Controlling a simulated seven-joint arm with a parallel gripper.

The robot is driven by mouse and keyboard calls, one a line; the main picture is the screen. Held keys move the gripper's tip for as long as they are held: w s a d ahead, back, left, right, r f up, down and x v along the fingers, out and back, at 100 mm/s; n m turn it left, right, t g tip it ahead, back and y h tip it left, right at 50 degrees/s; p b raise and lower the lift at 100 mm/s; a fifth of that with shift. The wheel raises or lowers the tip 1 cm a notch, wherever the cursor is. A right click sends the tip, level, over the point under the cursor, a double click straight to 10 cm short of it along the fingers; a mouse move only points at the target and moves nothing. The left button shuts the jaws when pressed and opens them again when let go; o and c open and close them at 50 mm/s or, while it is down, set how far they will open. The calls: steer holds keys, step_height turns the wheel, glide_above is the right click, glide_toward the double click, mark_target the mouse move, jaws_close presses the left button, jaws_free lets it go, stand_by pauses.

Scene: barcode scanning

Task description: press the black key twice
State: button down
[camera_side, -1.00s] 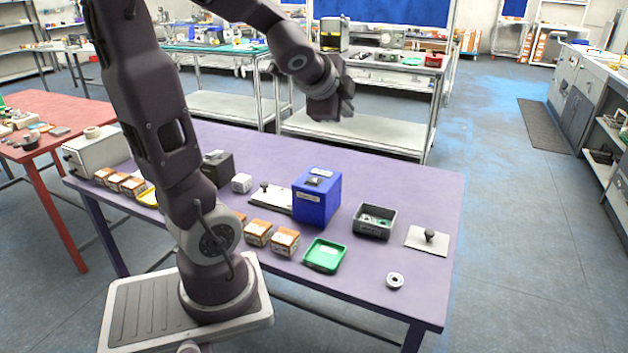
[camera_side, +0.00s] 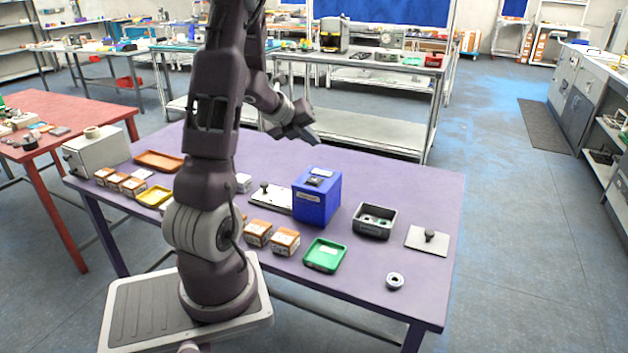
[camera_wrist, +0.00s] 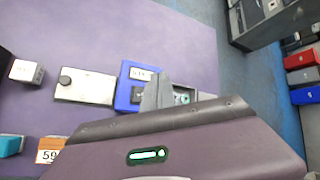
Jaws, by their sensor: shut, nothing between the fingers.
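The blue box (camera_side: 316,201) stands on the purple table, with a label and a dark key (camera_side: 314,181) on its top. In the wrist view the blue box (camera_wrist: 125,92) is partly covered by my fingers, and the black key (camera_wrist: 139,93) shows just left of them. My gripper (camera_side: 308,137) is shut and empty. It is in the air, above and behind the box in the side view, apart from it. In the wrist view my gripper (camera_wrist: 158,92) overlaps the box's right part. Any marking on the key is too small to read.
A white plate with a black knob (camera_side: 264,187) lies left of the box, another plate (camera_side: 421,240) far right. A grey bin (camera_side: 374,222), green tray (camera_side: 325,256), ring (camera_side: 395,281) and orange-topped boxes (camera_side: 285,241) stand nearby. The table's back right is clear.

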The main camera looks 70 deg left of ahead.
mark_target(312, 181)
steer(key=shift+f, duration=4.3)
steer(key=shift+f, duration=0.4)
steer(key=shift+f, duration=0.45)
steer(key=shift+r, duration=0.85)
steer(key=shift+r, duration=0.1)
steer(key=shift+r, duration=2.4)
